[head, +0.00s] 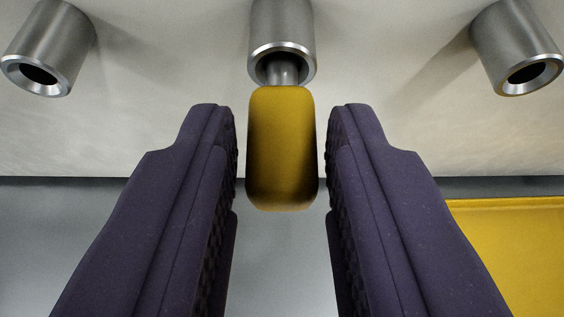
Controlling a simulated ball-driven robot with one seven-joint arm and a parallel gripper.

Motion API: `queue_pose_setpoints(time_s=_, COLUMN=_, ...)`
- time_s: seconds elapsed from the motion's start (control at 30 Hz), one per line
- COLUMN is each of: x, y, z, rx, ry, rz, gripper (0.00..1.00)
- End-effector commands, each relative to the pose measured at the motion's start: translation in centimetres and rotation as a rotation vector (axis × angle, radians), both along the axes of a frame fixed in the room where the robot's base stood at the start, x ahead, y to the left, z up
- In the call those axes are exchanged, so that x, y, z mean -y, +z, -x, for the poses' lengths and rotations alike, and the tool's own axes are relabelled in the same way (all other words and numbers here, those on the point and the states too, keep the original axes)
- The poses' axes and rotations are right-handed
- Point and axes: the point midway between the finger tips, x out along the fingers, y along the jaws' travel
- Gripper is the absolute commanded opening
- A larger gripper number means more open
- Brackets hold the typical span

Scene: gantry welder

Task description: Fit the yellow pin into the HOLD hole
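The yellow pin (282,150) is in the middle of the head view, with its yellow grip toward me and its metal shaft (283,72) entering the middle metal socket (282,35). How deep the shaft sits is hidden, but a short length shows between grip and rim. My gripper (283,150) has one dark purple finger on each side of the grip. A narrow gap shows on both sides, so the fingers are open and apart from the pin. No HOLD label is visible, so I cannot tell whether the middle socket is the HOLD hole.
Two more metal sockets stick out of the pale panel, one at upper left (45,48) and one at upper right (520,50); both look empty. A flat yellow surface (515,250) lies at lower right. Grey surface (60,240) shows below the panel at left.

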Motion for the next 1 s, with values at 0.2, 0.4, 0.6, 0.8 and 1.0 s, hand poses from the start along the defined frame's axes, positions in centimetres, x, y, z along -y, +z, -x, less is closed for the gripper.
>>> queue_pose_setpoints(time_s=0.2, x=0.0, y=0.0, z=0.0, rx=0.0, ry=0.0, rz=0.0, gripper=0.52)
queue_pose_setpoints(time_s=0.4, x=0.0, y=0.2, z=0.4, rx=-0.001, ry=-0.001, rz=0.0, gripper=0.52)
queue_pose_setpoints(time_s=0.6, x=0.0, y=1.7, z=3.3, rx=0.0, ry=-0.001, rz=0.0, gripper=0.52)
queue_pose_setpoints(time_s=0.8, x=0.0, y=3.1, z=6.2, rx=0.0, ry=0.0, rz=0.0, gripper=0.52)
queue_pose_setpoints(time_s=1.0, x=-0.1, y=3.8, z=7.0, rx=0.002, ry=-0.001, rz=0.006, gripper=0.52)
